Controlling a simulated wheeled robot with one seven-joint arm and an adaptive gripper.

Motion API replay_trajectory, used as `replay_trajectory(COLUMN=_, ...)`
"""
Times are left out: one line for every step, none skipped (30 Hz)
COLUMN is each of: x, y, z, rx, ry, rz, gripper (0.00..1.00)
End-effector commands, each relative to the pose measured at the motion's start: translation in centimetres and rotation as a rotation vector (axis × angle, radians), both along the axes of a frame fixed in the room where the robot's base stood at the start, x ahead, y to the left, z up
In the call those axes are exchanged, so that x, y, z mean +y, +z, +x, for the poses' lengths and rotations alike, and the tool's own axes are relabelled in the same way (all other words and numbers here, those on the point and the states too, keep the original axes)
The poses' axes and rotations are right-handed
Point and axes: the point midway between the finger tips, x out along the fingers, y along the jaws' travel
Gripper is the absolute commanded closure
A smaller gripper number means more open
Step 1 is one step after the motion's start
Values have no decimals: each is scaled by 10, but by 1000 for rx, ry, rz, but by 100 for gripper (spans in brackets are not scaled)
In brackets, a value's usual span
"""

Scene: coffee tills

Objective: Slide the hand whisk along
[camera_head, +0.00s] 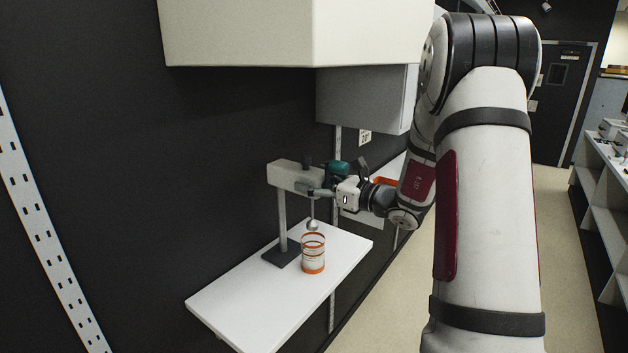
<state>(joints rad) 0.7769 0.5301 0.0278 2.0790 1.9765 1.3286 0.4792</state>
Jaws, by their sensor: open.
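What looks like the hand whisk (312,225) is a thin rod with a small shiny round end, hanging from the beige head (294,177) of a stand. Its round end is just above an orange-and-clear cup (313,255). The cup stands upright on the white shelf (250,290). My gripper (318,191) is open beside the right end of the beige head, close to the upper rod. I cannot tell whether it touches either. A teal part (338,171) is just above my gripper; what it belongs to is unclear.
The stand's grey post and dark foot (282,254) are left of the cup. The shelf's front left is bare. A large pale cabinet (300,35) and a grey box (362,98) hang above. An orange item (385,181) lies behind my wrist. Shelving (600,185) is at far right.

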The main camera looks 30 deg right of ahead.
Motion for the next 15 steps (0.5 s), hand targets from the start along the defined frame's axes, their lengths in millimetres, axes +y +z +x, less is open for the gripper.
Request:
replay_trajectory(x=1, y=0, z=3, rx=0, ry=1, rz=0, gripper=27)
replay_trajectory(x=2, y=0, z=4, rx=1, ry=0, rz=0, gripper=27)
replay_trajectory(x=2, y=0, z=5, rx=1, ry=0, rz=0, gripper=27)
replay_trajectory(x=2, y=0, z=5, rx=1, ry=-1, rz=0, gripper=27)
replay_trajectory(x=2, y=0, z=6, rx=1, ry=-1, rz=0, gripper=27)
replay_trajectory(x=2, y=0, z=6, rx=1, ry=-1, rz=0, gripper=27)
replay_trajectory(x=2, y=0, z=6, rx=1, ry=-1, rz=0, gripper=27)
replay_trajectory(x=2, y=0, z=6, rx=1, ry=-1, rz=0, gripper=27)
replay_trajectory(x=2, y=0, z=6, rx=1, ry=-1, rz=0, gripper=27)
replay_trajectory(x=2, y=0, z=6, rx=1, ry=-1, rz=0, gripper=27)
replay_trajectory(x=2, y=0, z=6, rx=1, ry=-1, rz=0, gripper=27)
replay_trajectory(x=2, y=0, z=6, rx=1, ry=-1, rz=0, gripper=33)
replay_trajectory(x=2, y=0, z=6, rx=1, ry=-1, rz=0, gripper=40)
replay_trajectory(x=2, y=0, z=6, rx=1, ry=-1, rz=0, gripper=47)
replay_trajectory(x=2, y=0, z=6, rx=1, ry=-1, rz=0, gripper=56)
